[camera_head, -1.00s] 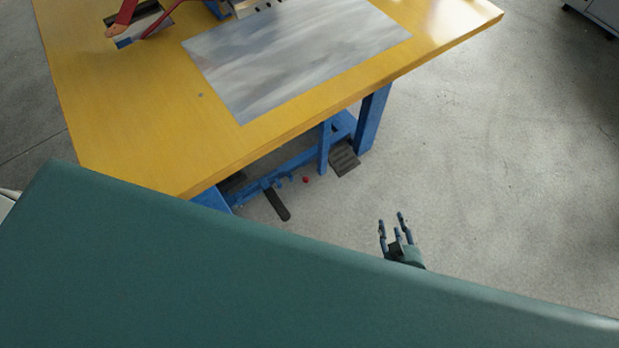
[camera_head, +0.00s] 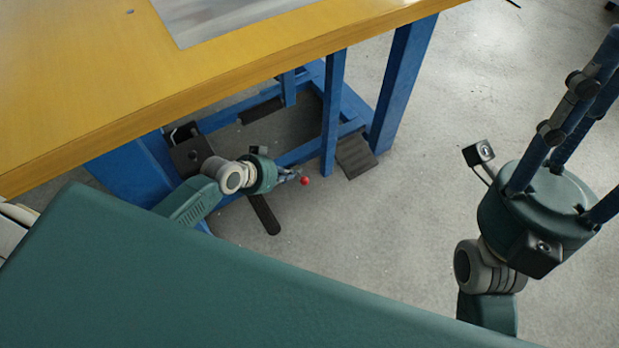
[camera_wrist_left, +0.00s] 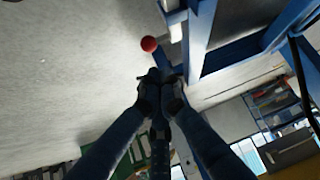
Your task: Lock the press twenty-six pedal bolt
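The pedal bolt shows as a small red ball knob (camera_head: 304,181) beside the blue frame under the table. In the left wrist view the red knob (camera_wrist_left: 149,44) sits just beyond my fingertips, near a pale bar on the blue frame. My left gripper (camera_head: 290,175) reaches in low from the left, its tips close to the knob. In the left wrist view its fingers (camera_wrist_left: 160,80) come together with nothing visible between them. A dark pedal (camera_head: 264,214) lies below the left gripper. My right gripper (camera_head: 595,100) is raised at the right, its fingertips cut off by the picture edge.
The yellow table (camera_head: 90,90) with a grey sheet (camera_head: 215,20) stands over the blue frame (camera_head: 333,110). A ribbed dark footplate (camera_head: 355,156) is at the frame's right. Grey floor (camera_head: 410,240) is open between my arms.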

